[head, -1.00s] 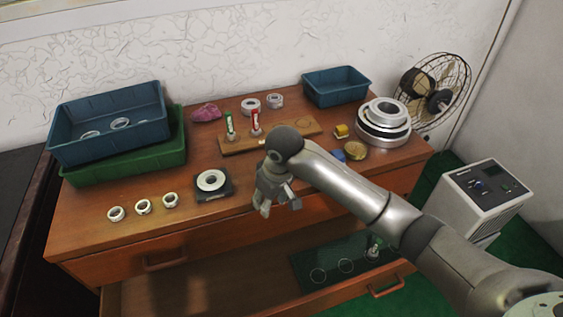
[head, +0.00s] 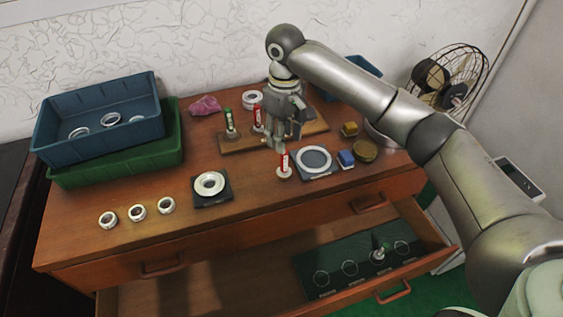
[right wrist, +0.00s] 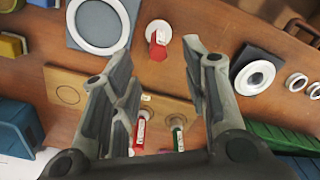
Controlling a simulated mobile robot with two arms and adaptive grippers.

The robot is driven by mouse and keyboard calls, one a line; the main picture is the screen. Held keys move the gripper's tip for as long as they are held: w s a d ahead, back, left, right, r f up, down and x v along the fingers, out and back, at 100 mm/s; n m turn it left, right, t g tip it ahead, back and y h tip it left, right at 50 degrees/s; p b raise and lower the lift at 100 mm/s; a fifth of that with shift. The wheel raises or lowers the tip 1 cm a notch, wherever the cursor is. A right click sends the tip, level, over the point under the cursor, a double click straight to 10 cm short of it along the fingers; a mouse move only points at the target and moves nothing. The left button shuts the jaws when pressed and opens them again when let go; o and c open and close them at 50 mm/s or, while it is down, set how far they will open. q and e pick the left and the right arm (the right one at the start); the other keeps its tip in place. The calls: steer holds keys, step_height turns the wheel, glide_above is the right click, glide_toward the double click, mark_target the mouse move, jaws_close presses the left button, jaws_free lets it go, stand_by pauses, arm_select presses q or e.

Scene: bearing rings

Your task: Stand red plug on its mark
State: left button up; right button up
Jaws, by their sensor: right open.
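A red plug (head: 284,162) with a white base stands upright on the tabletop, in front of the wooden board (head: 310,127). A second red plug (head: 257,118) and a green plug (head: 229,122) stand on the board. My right gripper (head: 283,138) is open and empty above the area behind the front red plug. In the right wrist view the front red plug (right wrist: 158,46) appears between the open fingers (right wrist: 157,58). My left gripper is not in view.
A ring on a dark plate (head: 210,186) and several small rings lie left. Stacked bins (head: 104,121) stand far left.

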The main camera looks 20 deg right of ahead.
mark_target(284, 162)
steer(key=f, duration=0.2)
steer(key=shift+s+f, duration=0.2)
steer(key=shift+f, duration=0.1)
step_height(284, 162, down, 3)
steer(key=shift+f, duration=0.15)
steer(key=f, duration=0.2)
steer(key=f+p, duration=0.1)
steer(key=shift+w+d+f, duration=0.1)
steer(key=shift+w+f, duration=0.15)
steer(key=shift+f, duration=0.45)
steer(key=c, duration=0.9)
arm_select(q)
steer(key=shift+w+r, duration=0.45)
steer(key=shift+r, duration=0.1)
arm_select(e)
jaws_close()
